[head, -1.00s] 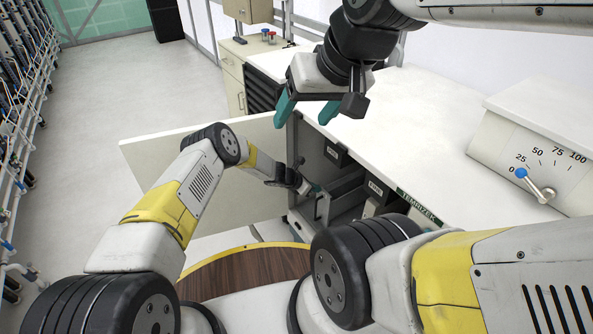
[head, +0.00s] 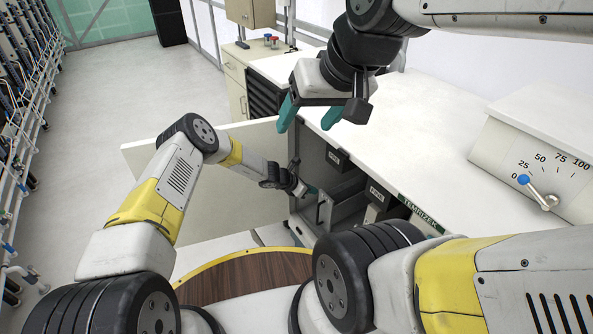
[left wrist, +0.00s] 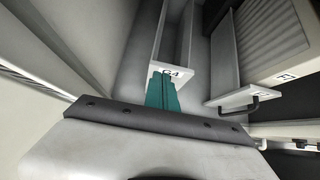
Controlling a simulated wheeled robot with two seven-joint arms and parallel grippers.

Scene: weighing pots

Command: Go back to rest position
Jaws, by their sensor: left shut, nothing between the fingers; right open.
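My left gripper (head: 311,190) reaches into the open cabinet under the counter. Its teal fingers (left wrist: 162,90) are shut with nothing between them. In the left wrist view their tips overlap the labelled front of a narrow drawer (left wrist: 187,40); I cannot tell whether they touch it. My right gripper (head: 309,118) hangs above the counter's left edge, open and empty, with its teal fingers apart and pointing down.
The open cabinet door (head: 250,150) stands behind my left forearm. A second drawer (left wrist: 245,97) with a dark handle shows in the wrist view. The white counter (head: 440,130) is clear, with a dial scale (head: 545,150) at right. Racks (head: 25,90) line the far left; the floor between is free.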

